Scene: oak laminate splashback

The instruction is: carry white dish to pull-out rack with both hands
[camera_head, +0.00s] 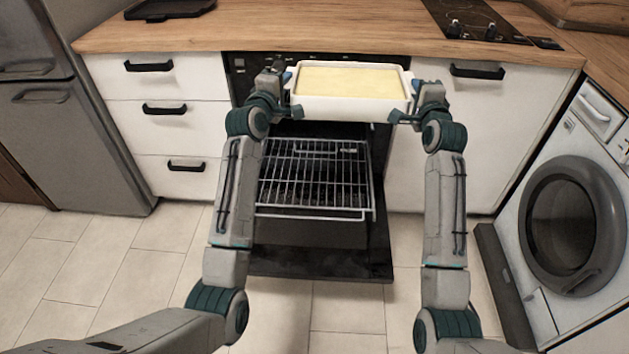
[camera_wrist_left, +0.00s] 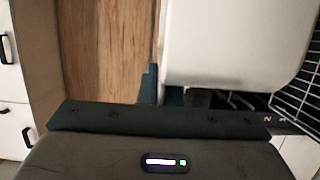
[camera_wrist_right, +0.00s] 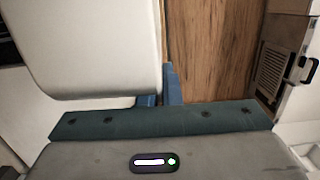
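The white dish (camera_head: 350,107) is rectangular and filled with something pale yellow. It is held up roughly level, in front of the counter edge and above the pull-out rack (camera_head: 313,176). My left gripper (camera_head: 291,95) is shut on the dish's left end. My right gripper (camera_head: 405,101) is shut on its right end. The dish's pale side also shows in the left wrist view (camera_wrist_left: 235,45) and in the right wrist view (camera_wrist_right: 85,50). The wire rack sticks out of the oven, empty, below the dish. The exact finger contact is partly hidden.
The dark oven door (camera_head: 325,262) is folded down below the rack. White drawers (camera_head: 165,80) stand to the left and a white cabinet to the right. The wooden counter (camera_head: 330,28) lies behind the dish. A washing machine (camera_head: 570,225) stands at the far right.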

